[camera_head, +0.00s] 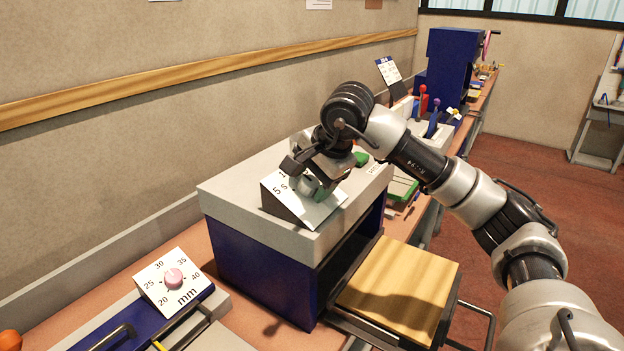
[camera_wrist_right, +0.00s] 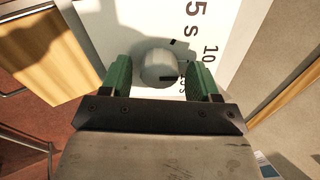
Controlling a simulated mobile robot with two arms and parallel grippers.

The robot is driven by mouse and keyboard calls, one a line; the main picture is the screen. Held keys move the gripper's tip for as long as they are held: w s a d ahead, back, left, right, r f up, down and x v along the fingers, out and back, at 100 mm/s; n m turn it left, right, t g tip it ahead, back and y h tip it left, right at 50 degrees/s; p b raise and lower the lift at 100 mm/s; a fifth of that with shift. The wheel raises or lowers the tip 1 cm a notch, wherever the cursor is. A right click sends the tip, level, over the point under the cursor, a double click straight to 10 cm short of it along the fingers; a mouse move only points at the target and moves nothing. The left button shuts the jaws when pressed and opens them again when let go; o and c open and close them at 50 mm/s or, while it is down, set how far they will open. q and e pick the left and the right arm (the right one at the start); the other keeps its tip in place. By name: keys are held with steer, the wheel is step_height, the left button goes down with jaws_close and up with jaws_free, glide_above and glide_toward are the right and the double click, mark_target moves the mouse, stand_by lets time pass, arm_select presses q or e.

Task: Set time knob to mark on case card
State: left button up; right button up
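The time knob (camera_wrist_right: 160,66) is a round grey knob on a white dial plate (camera_wrist_right: 120,25) with black marks, where "5 s" and "10" can be read. The plate (camera_head: 322,212) is tilted on top of a blue machine with a grey top. My right gripper (camera_head: 313,188) is over the plate and hides the knob in the head view. In the right wrist view its green fingers (camera_wrist_right: 160,80) are open, one on each side of the knob, with gaps visible. A printed card (camera_head: 388,70) with a dark header stands further back; its text is too small to read.
The blue machine (camera_head: 255,262) has a wooden platform (camera_head: 400,290) in front. A pink knob (camera_head: 174,279) on an "mm" dial sits at the lower left. Red and blue levers and a tall blue machine (camera_head: 452,70) stand further along the bench.

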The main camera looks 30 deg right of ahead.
steer(key=b+v, duration=0.1)
steer(key=v, duration=0.9)
steer(key=shift+s+r, duration=0.2)
steer(key=shift+r, duration=0.1)
stand_by(0.4)
